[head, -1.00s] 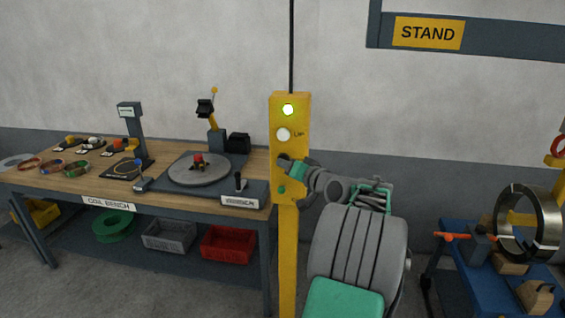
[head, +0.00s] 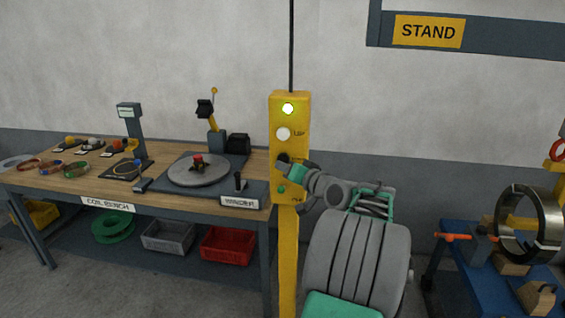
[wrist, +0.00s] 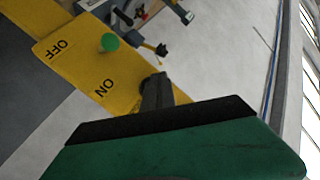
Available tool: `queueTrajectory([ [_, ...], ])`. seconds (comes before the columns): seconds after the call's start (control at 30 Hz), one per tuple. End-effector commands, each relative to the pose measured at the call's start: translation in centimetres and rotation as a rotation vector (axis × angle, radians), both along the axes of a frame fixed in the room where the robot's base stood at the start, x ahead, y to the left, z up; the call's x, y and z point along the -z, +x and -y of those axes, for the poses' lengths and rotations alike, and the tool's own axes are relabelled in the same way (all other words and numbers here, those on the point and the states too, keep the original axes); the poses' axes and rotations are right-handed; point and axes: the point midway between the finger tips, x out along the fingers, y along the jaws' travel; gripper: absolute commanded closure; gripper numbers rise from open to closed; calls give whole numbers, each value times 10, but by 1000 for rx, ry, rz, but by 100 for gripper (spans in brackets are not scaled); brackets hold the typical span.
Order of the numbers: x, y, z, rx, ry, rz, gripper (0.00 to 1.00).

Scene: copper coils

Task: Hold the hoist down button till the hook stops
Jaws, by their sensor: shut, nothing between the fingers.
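The yellow hoist pendant (head: 291,130) stands upright on a yellow post, with a lit lamp (head: 288,109) at its top. Below are a white button (head: 283,134) marked Up, a dark button (head: 282,158) and a small green button (head: 281,189). My gripper (head: 287,167) is shut and empty, its tip at the dark button and partly covering it. In the wrist view the fingertips (wrist: 157,92) meet the yellow panel (wrist: 75,70) beside a label reading DN or ON. The green button (wrist: 109,42) there lies near OFF. I cannot tell how far the dark button is pressed. No hook shows.
The coil bench (head: 105,194) stands left of the pendant, with a turntable (head: 182,176) and tools on top. Grey and red bins (head: 228,246) sit below. A dark cable (head: 291,40) rises above the pendant.

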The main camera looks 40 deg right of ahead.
Motion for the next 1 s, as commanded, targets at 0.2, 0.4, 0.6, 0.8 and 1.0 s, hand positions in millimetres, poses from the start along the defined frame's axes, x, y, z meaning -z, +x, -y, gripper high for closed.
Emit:
queueTrajectory([
  [0.2, 2, -13, -16, 0, -1, 0, 100],
  [0.4, 2, -25, -32, 0, 0, 0, 100],
  [0.6, 0, -30, -39, 0, 0, 0, 100],
  [0.8, 0, -30, -39, 0, 0, 0, 100],
  [1.0, 0, -30, -39, 0, 0, 0, 100],
])
